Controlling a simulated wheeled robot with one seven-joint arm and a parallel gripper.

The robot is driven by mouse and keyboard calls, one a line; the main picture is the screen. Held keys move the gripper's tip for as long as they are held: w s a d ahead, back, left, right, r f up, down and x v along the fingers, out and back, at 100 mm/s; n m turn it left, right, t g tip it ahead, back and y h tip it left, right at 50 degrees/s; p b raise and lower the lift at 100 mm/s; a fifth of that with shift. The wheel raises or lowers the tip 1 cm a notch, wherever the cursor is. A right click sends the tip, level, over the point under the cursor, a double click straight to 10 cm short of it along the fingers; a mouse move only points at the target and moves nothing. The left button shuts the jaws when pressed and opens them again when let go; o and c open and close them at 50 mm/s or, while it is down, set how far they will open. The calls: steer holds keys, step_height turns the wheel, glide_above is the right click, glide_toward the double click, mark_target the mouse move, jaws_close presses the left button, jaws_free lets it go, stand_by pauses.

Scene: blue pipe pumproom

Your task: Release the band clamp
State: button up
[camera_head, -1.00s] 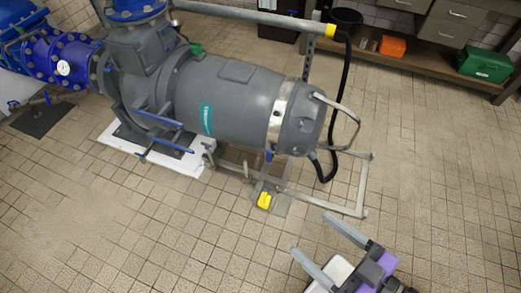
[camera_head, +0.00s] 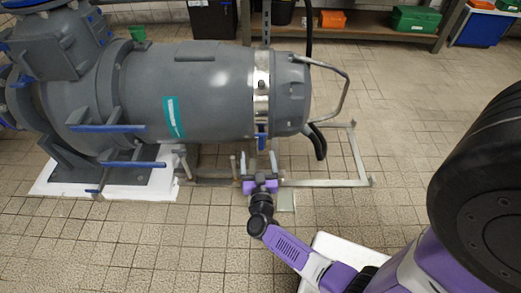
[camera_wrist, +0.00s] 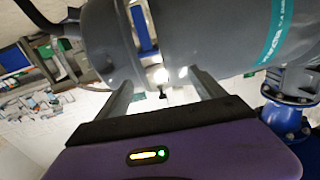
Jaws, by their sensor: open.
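The band clamp (camera_head: 261,90) is a shiny silver band around the grey pump body (camera_head: 200,95) near its right end. Its blue lever (camera_head: 262,139) hangs at the lower front of the band. My gripper (camera_head: 258,163) is open and empty, just below the lever in the picture, fingers pointing toward the pump. In the wrist view, the fingers (camera_wrist: 163,82) stand apart, with the silver band (camera_wrist: 135,18) and blue lever (camera_wrist: 143,30) beyond them, nearer the left finger. No contact is visible.
A pale pipe frame (camera_head: 325,183) lies on the floor to the right of the pump, and a bent handle (camera_head: 345,90) sticks out from its end. A dark hose (camera_head: 318,142) hangs beside it. A bench with an orange box (camera_head: 332,19) and green case (camera_head: 416,19) stands behind.

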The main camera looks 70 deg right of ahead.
mark_target(261, 136)
steer(key=shift+m+g, duration=0.4)
steer(key=shift+g, duration=0.3)
steer(key=b+x, duration=0.1)
steer(key=x, duration=0.2)
steer(key=f+b+x, duration=0.1)
steer(key=x, duration=0.2)
steer(key=s+f+b+x, duration=0.1)
steer(key=x, duration=0.2)
steer(key=shift+w+d, duration=0.1)
steer(key=shift+d, duration=0.25)
steer(key=shift+w+d+r, duration=0.1)
steer(key=shift+w+d, duration=0.15)
steer(key=shift+d, duration=0.35)
steer(key=shift+b, duration=0.3)
jaws_close()
